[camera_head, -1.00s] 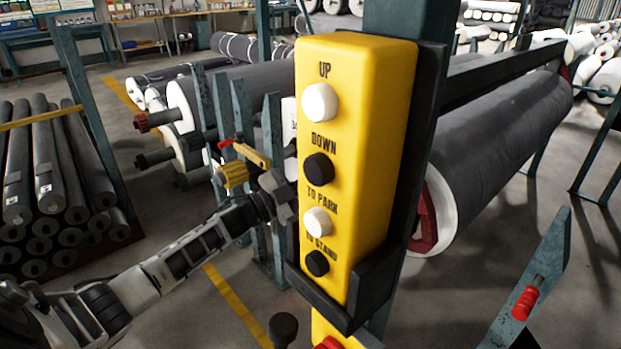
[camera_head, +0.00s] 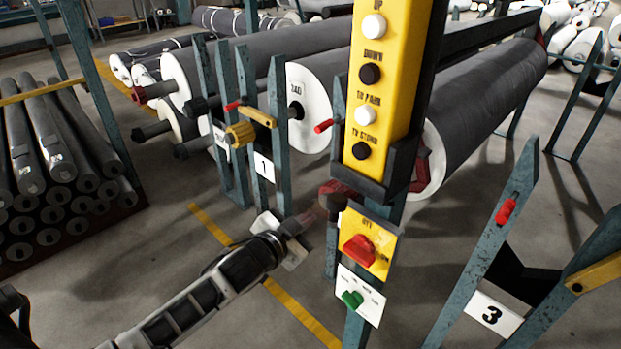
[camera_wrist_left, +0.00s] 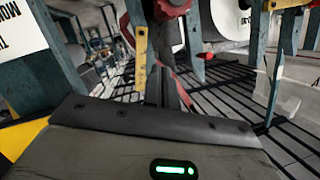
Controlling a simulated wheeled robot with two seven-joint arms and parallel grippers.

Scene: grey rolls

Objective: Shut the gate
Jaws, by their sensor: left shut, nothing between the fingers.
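I cannot tell for sure which part is the gate. A short yellow bar (camera_head: 258,115) with a red grip (camera_head: 234,105) spans teal posts at the stand marked 1. Another yellow bar (camera_head: 600,272) is on the stand marked 3, partly cut off at the right. My left gripper (camera_head: 306,222) is shut and empty, below and right of the number 1 plate and left of the yellow switch plate. In the left wrist view, a yellow strip (camera_wrist_left: 141,55) and a red part (camera_wrist_left: 172,8) show close beyond the dark fingers. My right gripper is out of view.
The yellow button box (camera_head: 385,85) stands on a teal post, with a red switch (camera_head: 359,250) and a green knob (camera_head: 352,299) below. Large grey rolls (camera_head: 490,110) lie behind. A rack of grey rolls (camera_head: 60,165) is at the left. A red handle (camera_head: 506,210) is on the right post.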

